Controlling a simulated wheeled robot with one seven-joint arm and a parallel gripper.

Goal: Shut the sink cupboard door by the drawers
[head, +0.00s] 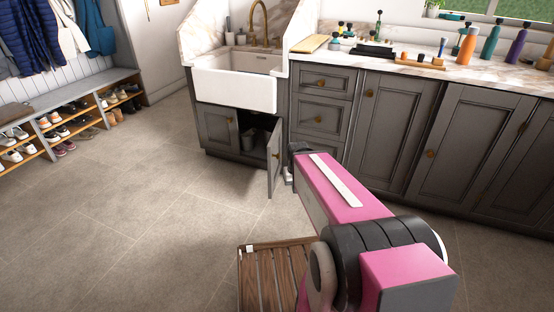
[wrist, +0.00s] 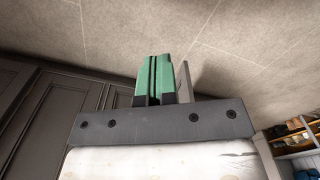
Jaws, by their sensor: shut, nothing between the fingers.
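The sink cupboard door by the drawers (head: 274,157) is grey with a small brass knob. It stands open, swung out from the cupboard under the white sink (head: 236,88), roughly edge-on in the head view. My gripper (wrist: 154,78) has green fingers pressed together, with nothing between them. A thin grey panel, which looks like this door (wrist: 184,82), stands just right of the fingers in the wrist view. I cannot tell whether they touch. In the head view my arm reaches to the door's right, outer side; the fingertips are mostly hidden there.
The other sink cupboard door (head: 218,128) is shut. A grey bin (head: 249,138) shows inside the opening. Drawers (head: 321,98) stand right of the open door, close to my arm. A slatted wooden mat (head: 265,278) lies on the floor in front. The floor to the left is clear.

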